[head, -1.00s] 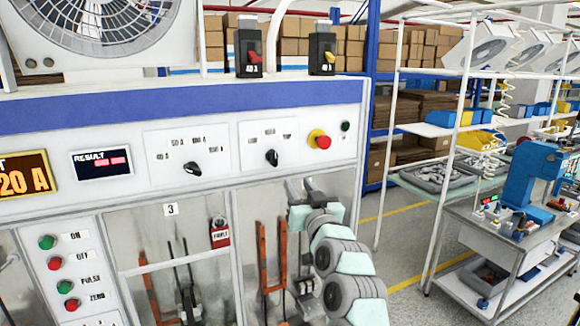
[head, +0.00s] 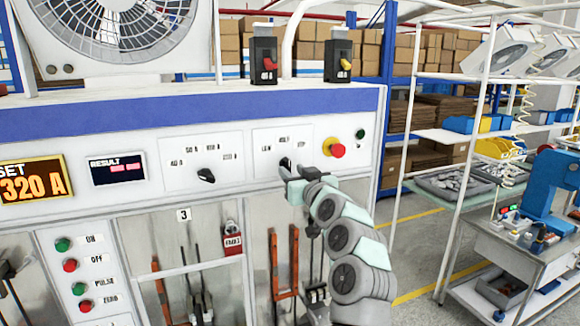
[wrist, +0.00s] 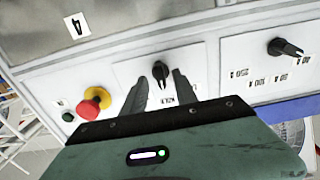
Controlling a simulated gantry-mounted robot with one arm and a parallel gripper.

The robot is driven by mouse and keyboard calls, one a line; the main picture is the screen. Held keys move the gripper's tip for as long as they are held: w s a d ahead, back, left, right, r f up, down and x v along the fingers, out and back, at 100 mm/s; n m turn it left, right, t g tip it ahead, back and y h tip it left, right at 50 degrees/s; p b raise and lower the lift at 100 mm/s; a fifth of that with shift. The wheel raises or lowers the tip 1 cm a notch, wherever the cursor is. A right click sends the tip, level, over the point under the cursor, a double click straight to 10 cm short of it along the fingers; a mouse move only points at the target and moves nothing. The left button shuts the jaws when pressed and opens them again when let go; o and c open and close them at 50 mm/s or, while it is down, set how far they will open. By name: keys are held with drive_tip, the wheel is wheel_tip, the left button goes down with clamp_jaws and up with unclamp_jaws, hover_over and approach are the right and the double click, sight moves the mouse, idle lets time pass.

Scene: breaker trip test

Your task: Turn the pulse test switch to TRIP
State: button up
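The pulse test switch looks like the black rotary knob (head: 285,163) on the right white plate of the panel, with three small labels in an arc above it. In the wrist view the knob (wrist: 159,68) has its handle toward the middle label; the label text is hard to read. My gripper (head: 292,178) is at the panel, just below and over part of the knob. In the wrist view my gripper (wrist: 160,80) is open, with one finger on each side of the knob. I cannot tell whether the fingers touch it.
A red emergency button (head: 337,150) with a yellow collar sits right of the switch, with a small green button (head: 360,134) beyond. Another black knob (head: 206,175) is on the left plate. A RESULT display (head: 118,169) and SET display (head: 33,182) are further left.

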sight(287, 166)
drive_tip(key=shift+x, duration=0.75)
drive_tip(key=shift+w+a, duration=0.15)
drive_tip(key=shift+w, duration=0.3)
clamp_jaws()
